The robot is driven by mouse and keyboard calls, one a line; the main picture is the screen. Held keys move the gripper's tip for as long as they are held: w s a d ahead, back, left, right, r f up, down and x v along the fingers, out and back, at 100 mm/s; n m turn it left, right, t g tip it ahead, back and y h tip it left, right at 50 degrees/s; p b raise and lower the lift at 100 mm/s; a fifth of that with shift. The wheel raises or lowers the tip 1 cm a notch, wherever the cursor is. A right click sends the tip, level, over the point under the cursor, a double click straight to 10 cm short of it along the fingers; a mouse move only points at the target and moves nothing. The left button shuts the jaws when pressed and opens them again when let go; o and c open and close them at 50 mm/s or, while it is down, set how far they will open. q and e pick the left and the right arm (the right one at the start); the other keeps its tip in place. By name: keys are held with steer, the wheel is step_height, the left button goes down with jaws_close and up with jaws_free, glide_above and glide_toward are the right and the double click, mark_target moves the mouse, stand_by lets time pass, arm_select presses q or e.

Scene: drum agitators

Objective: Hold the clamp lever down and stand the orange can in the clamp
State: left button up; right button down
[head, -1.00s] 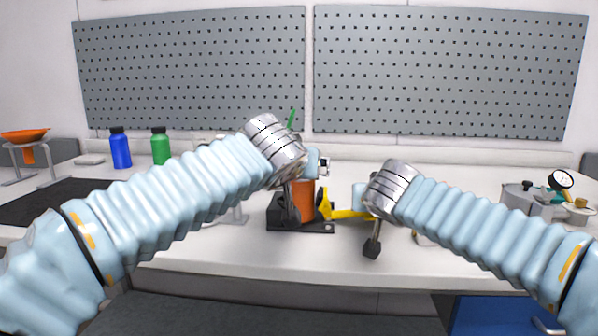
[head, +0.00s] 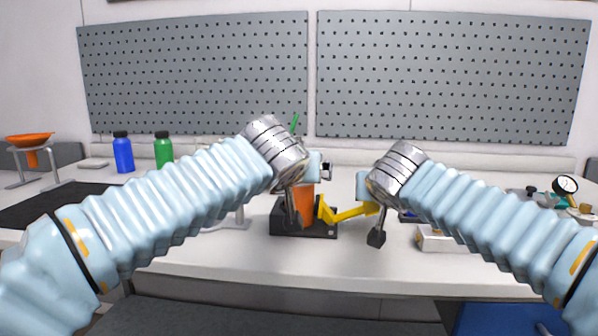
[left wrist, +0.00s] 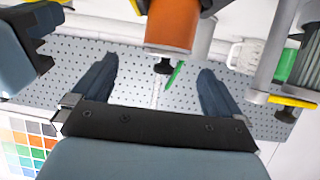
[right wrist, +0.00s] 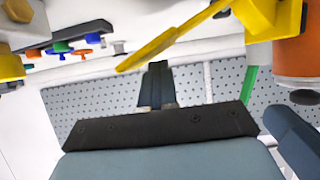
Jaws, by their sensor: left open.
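The orange can (head: 304,204) stands upright on the clamp's black base (head: 318,231), beside its yellow jaw. The can also shows in the left wrist view (left wrist: 172,25) and the right wrist view (right wrist: 300,60). My left gripper (left wrist: 158,80) is open, its fingers apart, with the can just past the fingertips in its own wrist view. The yellow clamp lever (head: 352,212) reaches out to the right and tilts up at its free end; it also shows in the right wrist view (right wrist: 165,43). My right gripper (head: 376,238) is shut and empty near the lever's end; contact cannot be told.
A blue bottle (head: 122,153) and a green bottle (head: 163,150) stand at the back left. An orange funnel (head: 31,141) sits on a stand at far left. A white block (head: 442,241) lies right of the clamp. A gauge (head: 565,185) is at far right.

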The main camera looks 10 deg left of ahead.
steer(key=shift+r, duration=2.95)
